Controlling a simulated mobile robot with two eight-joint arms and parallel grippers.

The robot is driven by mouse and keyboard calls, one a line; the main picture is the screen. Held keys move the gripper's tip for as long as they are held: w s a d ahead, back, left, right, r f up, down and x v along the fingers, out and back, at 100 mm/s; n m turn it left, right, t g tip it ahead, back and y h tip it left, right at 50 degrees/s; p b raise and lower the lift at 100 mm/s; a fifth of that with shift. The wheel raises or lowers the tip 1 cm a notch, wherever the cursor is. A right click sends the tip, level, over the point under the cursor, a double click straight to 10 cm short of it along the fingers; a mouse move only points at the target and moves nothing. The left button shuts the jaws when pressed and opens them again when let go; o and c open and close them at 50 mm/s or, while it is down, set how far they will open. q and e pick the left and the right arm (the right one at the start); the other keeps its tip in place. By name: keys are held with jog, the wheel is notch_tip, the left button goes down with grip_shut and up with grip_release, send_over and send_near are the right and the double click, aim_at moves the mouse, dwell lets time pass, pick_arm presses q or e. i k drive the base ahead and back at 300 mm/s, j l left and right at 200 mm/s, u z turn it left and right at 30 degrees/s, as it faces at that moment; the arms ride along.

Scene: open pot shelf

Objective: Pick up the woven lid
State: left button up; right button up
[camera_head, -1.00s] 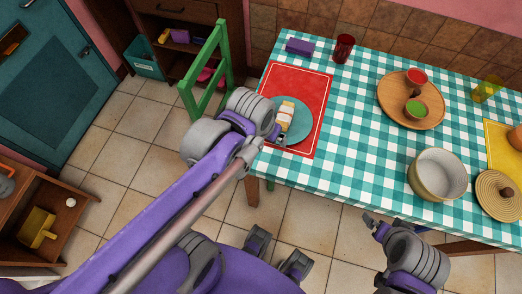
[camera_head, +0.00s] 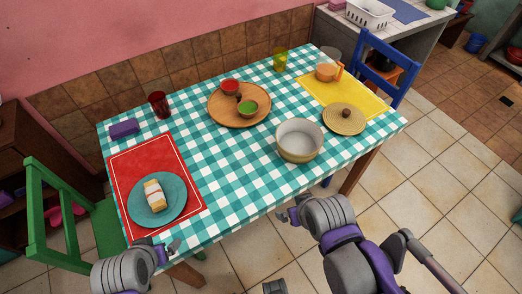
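The woven lid (camera_head: 344,121) is a round, flat tan disc with a dark knob in its middle. It lies on the checked tablecloth at the right part of the table, to the right of the cream pot (camera_head: 299,141), which stands uncovered. My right gripper (camera_head: 286,214) is off the table's front edge, in front of the pot and well short of the lid; it appears empty. My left gripper (camera_head: 174,246) is near the table's front left, close to the red placemat; it appears empty. Both grippers' fingers are small, and their opening is hard to make out.
The red placemat (camera_head: 129,158) holds a teal plate (camera_head: 174,208) with food. A wooden tray (camera_head: 222,119) with two bowls stands behind the pot. A yellow placemat (camera_head: 377,112) lies behind the lid. A green chair (camera_head: 42,205) is at left, a blue chair (camera_head: 389,66) at right.

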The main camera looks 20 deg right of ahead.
aim_at(344, 119)
jog(key=z, duration=1.45)
